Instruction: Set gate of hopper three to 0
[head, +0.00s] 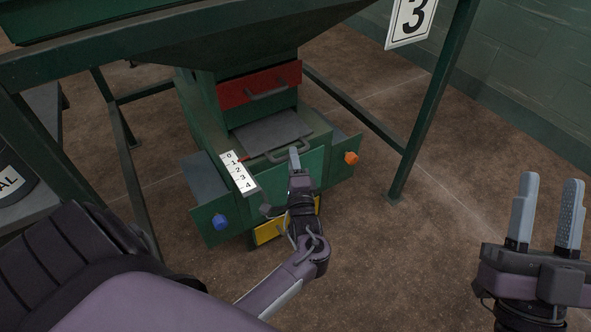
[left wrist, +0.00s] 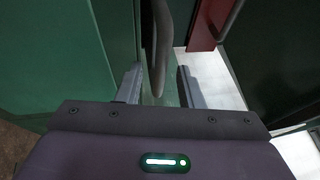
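Hopper three's green body (head: 205,115) stands under the sign marked 3 (head: 411,20). Its gate, a grey sliding plate (head: 268,130) with a green front, has a bar handle (head: 277,153), also in the left wrist view (left wrist: 158,50). A white scale (head: 239,172) marked 0 to 4 lies left of the gate; a small red mark shows beside it near 1. My left gripper (head: 295,158) is at the handle's right part. In the left wrist view its fingers (left wrist: 159,86) are apart, with the handle between them and gaps visible. My right gripper (head: 546,212) is open and empty, far right.
A red panel (head: 258,86) with its own handle sits above the gate. A blue knob (head: 220,221) and an orange knob (head: 351,158) flank the front. A yellow panel (head: 270,232) is below. Green frame legs (head: 424,115) stand around. Floor at right is clear.

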